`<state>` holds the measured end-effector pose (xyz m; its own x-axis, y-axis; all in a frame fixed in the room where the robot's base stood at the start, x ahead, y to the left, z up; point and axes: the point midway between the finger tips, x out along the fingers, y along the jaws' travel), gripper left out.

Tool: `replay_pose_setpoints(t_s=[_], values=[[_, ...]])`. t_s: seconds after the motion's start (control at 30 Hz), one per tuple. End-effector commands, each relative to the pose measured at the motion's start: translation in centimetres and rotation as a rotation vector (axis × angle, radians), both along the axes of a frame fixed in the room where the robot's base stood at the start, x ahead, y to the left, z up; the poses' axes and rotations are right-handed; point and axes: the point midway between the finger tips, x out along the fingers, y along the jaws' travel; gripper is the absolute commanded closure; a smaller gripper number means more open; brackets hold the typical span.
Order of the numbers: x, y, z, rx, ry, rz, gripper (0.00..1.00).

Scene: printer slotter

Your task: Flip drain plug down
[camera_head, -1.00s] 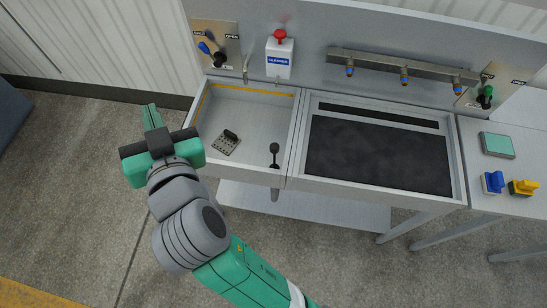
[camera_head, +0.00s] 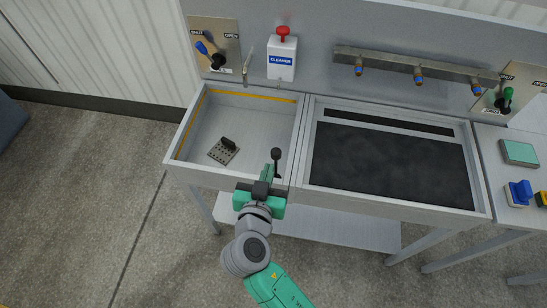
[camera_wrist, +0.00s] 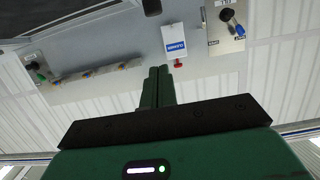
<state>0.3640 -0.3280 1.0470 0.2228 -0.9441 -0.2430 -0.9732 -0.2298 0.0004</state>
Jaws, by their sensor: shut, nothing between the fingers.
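The sink basin (camera_head: 262,120) is at the left of the bench. On its floor lies a small perforated metal square (camera_head: 221,155) with a black piece (camera_head: 229,143) at its upper edge. A black round-headed lever (camera_head: 276,154) stands at the basin's right front corner. I cannot tell which of these is the drain plug. My gripper (camera_head: 267,171) is at the basin's front edge, just below the lever's head in the picture; I cannot tell if they touch. Its green fingers are together and empty, as the wrist view (camera_wrist: 157,84) also shows.
A cleaner dispenser (camera_head: 282,56) with a red top and a spout (camera_head: 247,67) are behind the basin. A shut/open valve panel (camera_head: 214,46) is at the left. A dark-floored tray (camera_head: 390,160) is to the right under a nozzle bar (camera_head: 410,70).

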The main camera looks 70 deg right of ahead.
Motion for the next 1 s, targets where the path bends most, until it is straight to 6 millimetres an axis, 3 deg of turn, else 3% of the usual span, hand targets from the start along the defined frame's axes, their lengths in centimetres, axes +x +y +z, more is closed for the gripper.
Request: replay_pose_setpoints(t_s=[0.5,0.7,1.0], values=[[2.2,-9.6,-2.6,0.002,0.000,-0.003,1.00],[2.2,-9.2,-5.6,0.001,0.002,0.000,1.00],[2.2,-9.2,-6.3,0.000,0.000,0.001,1.00]])
